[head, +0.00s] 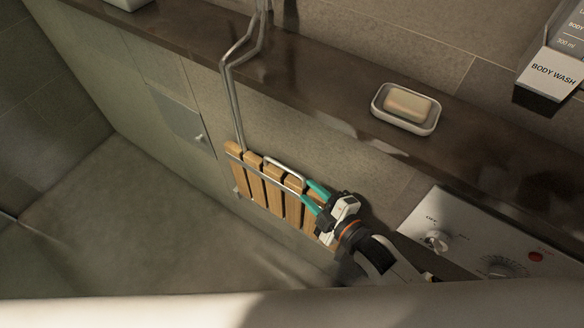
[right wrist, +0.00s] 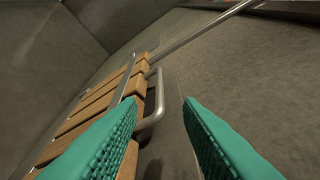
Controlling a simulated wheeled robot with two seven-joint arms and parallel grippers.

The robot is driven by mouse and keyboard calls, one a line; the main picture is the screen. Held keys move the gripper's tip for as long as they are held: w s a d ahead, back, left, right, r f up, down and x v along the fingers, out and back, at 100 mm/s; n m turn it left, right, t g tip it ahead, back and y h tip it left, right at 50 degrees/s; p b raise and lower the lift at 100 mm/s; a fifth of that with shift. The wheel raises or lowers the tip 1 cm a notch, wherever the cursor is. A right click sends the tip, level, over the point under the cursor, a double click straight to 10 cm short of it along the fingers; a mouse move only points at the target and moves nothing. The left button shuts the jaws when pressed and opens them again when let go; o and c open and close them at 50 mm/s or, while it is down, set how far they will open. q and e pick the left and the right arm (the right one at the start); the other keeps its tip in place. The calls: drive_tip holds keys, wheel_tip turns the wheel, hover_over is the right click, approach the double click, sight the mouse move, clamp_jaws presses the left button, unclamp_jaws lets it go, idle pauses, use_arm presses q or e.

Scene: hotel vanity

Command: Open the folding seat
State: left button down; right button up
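The folding seat (head: 257,187) has wooden slats on a metal frame and is folded up flat against the wall below the ledge. It also shows on the left of the right wrist view (right wrist: 92,112). A metal loop handle (head: 284,167) sticks out at its top edge. The handle shows in the right wrist view (right wrist: 159,98) just beyond the fingertips, nearer the left finger. My right gripper (head: 309,194) is open, with teal fingers apart at the seat's right end, close to the handle. Contact cannot be told. My left gripper is not in view.
Bent metal rails (head: 231,95) run from the wall to the seat. The dark ledge (head: 330,130) above holds a soap dish (head: 405,119). A control panel (head: 470,245) with knobs is at right. The floor (head: 130,225) in front of the seat is clear.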

sight(291, 172)
drive_tip(key=x, duration=0.8)
drive_tip(key=shift+w+f, duration=0.2)
drive_tip(key=shift+w, duration=0.15)
clamp_jaws()
